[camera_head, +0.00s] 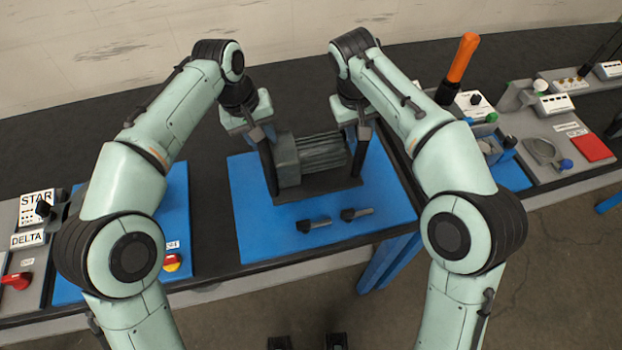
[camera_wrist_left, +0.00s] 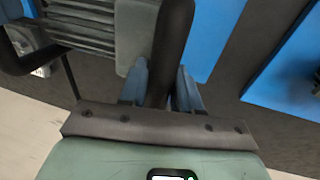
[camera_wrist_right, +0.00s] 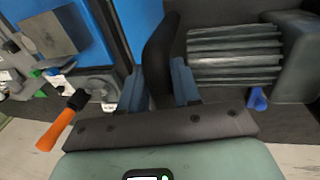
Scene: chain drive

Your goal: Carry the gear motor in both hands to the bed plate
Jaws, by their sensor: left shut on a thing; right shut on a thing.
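The gear motor (camera_head: 315,155) is a grey-green ribbed body with a blockier left end. It sits on a dark base (camera_head: 322,187) with an upright black handle at each side. My left gripper (camera_head: 262,140) is shut on the left handle, and its fingers straddle that handle (camera_wrist_left: 172,50) in the left wrist view. My right gripper (camera_head: 358,138) is shut on the right handle, which shows between its fingers (camera_wrist_right: 158,70) in the right wrist view. The motor appears over the blue panel (camera_head: 245,220); I cannot tell if it touches it. I cannot single out the bed plate.
Two small dark handled pieces, one on the left (camera_head: 314,223) and one on the right (camera_head: 356,213), lie in front of the motor. A STAR/DELTA switch panel (camera_head: 35,205) is at the left.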

